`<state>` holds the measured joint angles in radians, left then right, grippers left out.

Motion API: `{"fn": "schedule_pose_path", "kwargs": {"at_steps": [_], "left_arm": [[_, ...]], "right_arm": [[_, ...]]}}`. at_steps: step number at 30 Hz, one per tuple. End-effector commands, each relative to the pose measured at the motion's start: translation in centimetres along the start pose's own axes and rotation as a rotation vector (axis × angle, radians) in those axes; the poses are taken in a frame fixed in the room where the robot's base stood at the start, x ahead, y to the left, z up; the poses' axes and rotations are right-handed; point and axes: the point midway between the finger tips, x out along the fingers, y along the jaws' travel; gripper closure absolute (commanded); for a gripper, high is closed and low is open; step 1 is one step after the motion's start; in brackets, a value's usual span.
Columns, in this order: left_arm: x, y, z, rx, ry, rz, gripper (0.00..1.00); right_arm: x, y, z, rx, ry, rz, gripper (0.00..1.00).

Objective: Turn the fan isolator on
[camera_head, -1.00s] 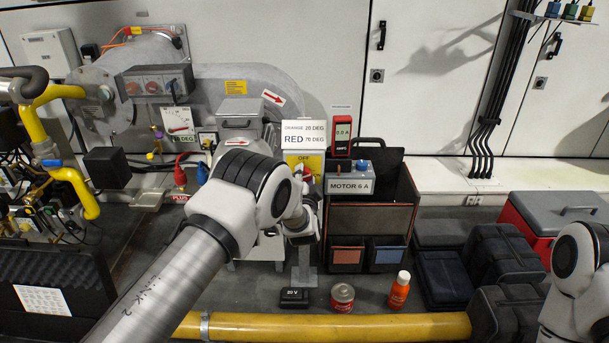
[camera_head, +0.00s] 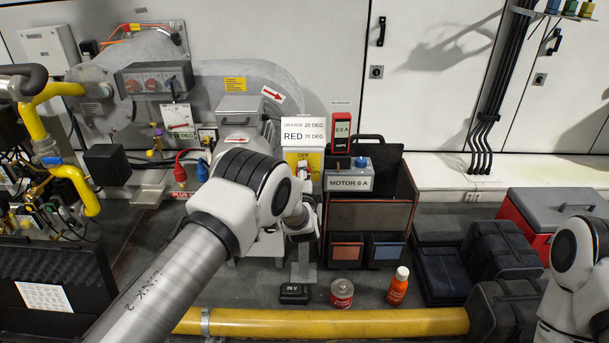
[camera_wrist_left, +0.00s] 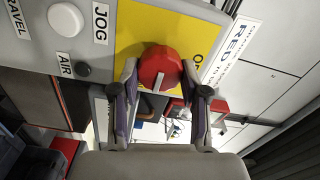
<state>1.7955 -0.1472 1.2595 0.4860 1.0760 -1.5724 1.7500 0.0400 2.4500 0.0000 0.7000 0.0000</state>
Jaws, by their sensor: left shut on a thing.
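The fan isolator shows in the left wrist view as a red rotary knob (camera_wrist_left: 160,66) with a pale pointer bar, on a yellow plate (camera_wrist_left: 135,32). My right gripper is outside the views; only part of the right arm shows.
A grey panel with JOG (camera_wrist_left: 101,20) and AIR buttons adjoins the yellow plate. A MOTOR 6 A box (camera_head: 348,180) sits right of the isolator. A red can (camera_head: 342,293), an orange bottle (camera_head: 398,288) and a yellow pipe (camera_head: 330,322) lie in front.

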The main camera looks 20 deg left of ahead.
Motion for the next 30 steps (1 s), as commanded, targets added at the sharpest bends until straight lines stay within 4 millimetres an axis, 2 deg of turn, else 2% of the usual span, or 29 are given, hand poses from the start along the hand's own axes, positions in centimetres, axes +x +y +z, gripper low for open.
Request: {"fn": "schedule_pose_path", "kwargs": {"at_steps": [5, 6, 7, 16, 20, 23, 30], "left_arm": [[0.0, 0.0, 0.0, 0.001, 0.001, 0.0, 0.9], [0.0, 0.0, 0.0, 0.001, 0.001, 0.001, 0.41], [0.0, 0.0, 0.0, 0.001, 0.001, 0.001, 0.31], [-0.1, 0.0, 0.0, 0.0, 0.001, 0.001, 0.3], [-1.0, 0.1, -0.1, 0.0, 0.001, 0.003, 0.3], [-2.9, 0.0, -0.1, 0.002, 0.002, 0.003, 0.3], [-9.1, 0.1, -0.1, 0.004, 0.003, 0.004, 0.3]], "right_arm": [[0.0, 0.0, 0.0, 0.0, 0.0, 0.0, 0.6], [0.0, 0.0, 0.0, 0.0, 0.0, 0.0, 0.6], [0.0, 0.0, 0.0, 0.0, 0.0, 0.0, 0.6], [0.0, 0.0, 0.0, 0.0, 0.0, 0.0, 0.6], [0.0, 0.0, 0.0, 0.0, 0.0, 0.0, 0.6], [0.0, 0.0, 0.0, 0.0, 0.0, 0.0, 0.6], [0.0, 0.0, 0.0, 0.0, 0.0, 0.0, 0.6]]}}
